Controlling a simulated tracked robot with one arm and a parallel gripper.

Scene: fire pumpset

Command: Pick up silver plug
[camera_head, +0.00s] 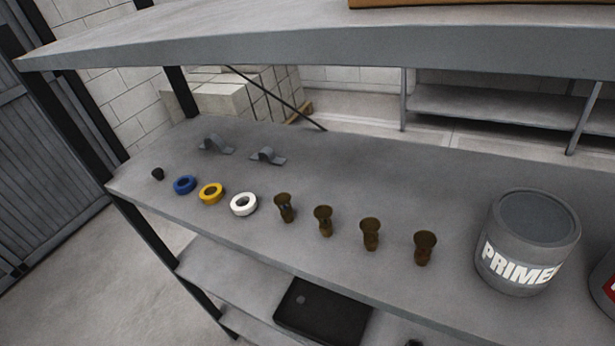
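No clearly silver plug can be made out on the grey shelf (330,180). A small dark cylindrical piece (157,174) stands at the shelf's left end; it looks black, and I cannot tell if it is a plug. Right of it lie a blue ring (185,185), a yellow ring (211,193) and a white ring (243,204). Several brown flared fittings stand upright in a row to the right, the first beside the white ring (284,208) and the last near the bucket (424,248). My gripper is not in the picture.
Two grey clips, left (215,144) and right (268,156), lie behind the rings. A grey PRIMER bucket (528,242) stands at right. A black tray (322,310) lies on a lower shelf. The shelf's middle back is clear.

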